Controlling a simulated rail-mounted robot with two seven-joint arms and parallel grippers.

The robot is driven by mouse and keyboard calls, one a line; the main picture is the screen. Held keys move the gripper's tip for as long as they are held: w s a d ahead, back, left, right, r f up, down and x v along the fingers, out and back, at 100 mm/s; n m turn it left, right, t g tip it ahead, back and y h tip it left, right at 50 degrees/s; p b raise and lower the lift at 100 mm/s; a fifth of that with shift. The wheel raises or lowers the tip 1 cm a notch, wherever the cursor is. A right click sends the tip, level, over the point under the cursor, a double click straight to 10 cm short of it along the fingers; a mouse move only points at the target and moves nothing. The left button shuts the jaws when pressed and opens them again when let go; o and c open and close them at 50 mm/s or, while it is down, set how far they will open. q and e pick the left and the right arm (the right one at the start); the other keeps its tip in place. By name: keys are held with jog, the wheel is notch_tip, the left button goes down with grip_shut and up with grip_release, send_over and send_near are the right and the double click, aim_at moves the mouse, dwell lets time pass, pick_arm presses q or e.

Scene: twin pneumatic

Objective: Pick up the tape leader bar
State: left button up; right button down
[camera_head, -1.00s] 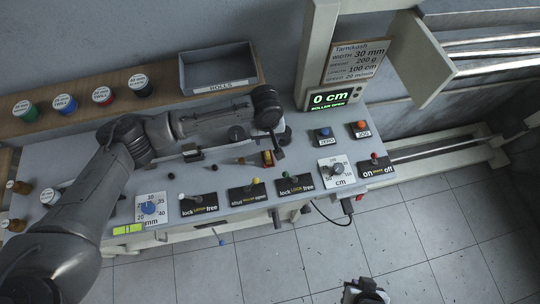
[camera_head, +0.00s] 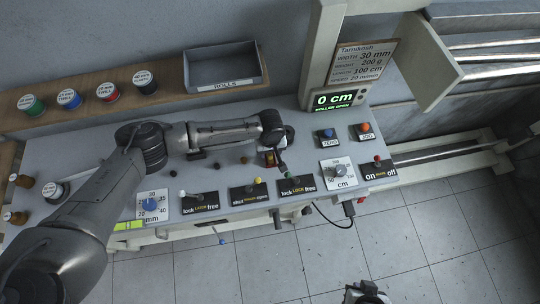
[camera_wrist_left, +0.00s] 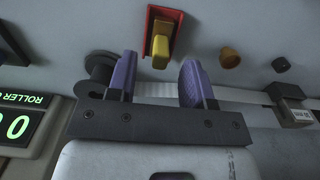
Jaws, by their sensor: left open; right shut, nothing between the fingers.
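My left gripper (camera_wrist_left: 158,75) is open, its purple fingers spread low over the console in the left wrist view. A pale flat tape strip (camera_wrist_left: 155,90) runs across between and behind the fingers, from a dark round spool (camera_wrist_left: 101,68) at left towards a dark block with a 30 mm label (camera_wrist_left: 289,105) at right. I cannot make out the tape leader bar for certain; the gripper's dark body hides part of this area. In the head view the left gripper (camera_head: 280,156) is over the console's middle, partly hidden by its wrist. My right gripper (camera_head: 367,293) is shut and empty at the bottom edge.
A yellow lever in a red frame (camera_wrist_left: 160,38) stands just beyond the left fingers. Labelled switches, including a lock/free lever (camera_head: 297,184), line the console front. The display (camera_head: 336,99) reads 0 cm, roller open.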

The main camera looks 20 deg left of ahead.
aim_at(270, 155)
pick_arm(q)
jog(key=shift+f, duration=1.8)
grip_shut()
